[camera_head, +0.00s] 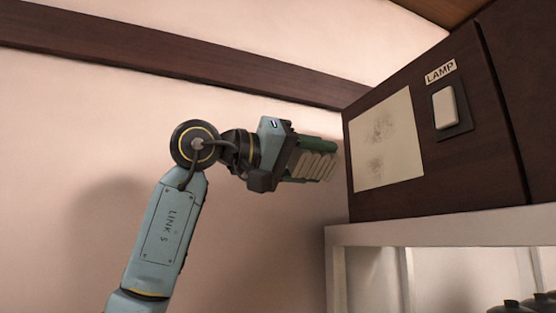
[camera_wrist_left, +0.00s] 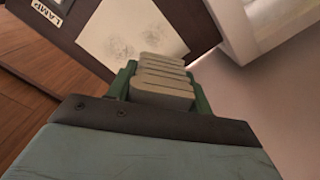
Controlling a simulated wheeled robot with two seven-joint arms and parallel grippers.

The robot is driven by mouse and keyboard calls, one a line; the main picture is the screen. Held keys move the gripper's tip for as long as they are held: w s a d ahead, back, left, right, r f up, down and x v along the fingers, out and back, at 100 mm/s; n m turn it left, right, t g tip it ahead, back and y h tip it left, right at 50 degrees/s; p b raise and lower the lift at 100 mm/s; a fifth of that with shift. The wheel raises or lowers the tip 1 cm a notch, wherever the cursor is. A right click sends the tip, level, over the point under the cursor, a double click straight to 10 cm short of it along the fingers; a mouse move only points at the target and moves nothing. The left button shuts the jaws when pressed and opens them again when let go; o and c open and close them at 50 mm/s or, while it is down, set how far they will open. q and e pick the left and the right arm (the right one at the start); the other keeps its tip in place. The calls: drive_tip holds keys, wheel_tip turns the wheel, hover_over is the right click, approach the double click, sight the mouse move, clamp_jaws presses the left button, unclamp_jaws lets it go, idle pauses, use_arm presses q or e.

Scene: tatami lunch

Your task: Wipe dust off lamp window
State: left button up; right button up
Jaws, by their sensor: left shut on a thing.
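The lamp window (camera_head: 395,160) is a pale cream panel in the dark wooden box, with two grey dust smudges, an upper one and a lower one. It also shows in the left wrist view (camera_wrist_left: 110,22), smudges visible. My left gripper (camera_head: 314,163) has green fingers and is shut on a beige, ribbed pad, perhaps a folded cloth (camera_head: 319,168). The pad also shows in the left wrist view (camera_wrist_left: 162,82), between the green fingers. It points toward the window and looks a little short of its left edge; contact cannot be made out. My right gripper is not in view.
A light switch (camera_head: 445,107) on a dark plate sits right of the window, under a LAMP label (camera_head: 440,72). The dark box (camera_head: 480,165) stands on a white shelf (camera_head: 450,226). Dark lidded pots (camera_head: 510,306) show at the lower right.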

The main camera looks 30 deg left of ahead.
sight(332, 165)
use_arm(q)
drive_tip(key=shift+w+d+f, duration=0.15)
drive_tip(key=shift+d+f, duration=0.05)
drive_tip(key=x, duration=0.3)
drive_tip(key=shift+w+d+p, duration=0.1)
drive_tip(key=shift+p, duration=0.2)
drive_tip(key=shift+x, duration=1.15)
drive_tip(key=shift+p+x, duration=1)
drive_tip(key=shift+x, duration=0.05)
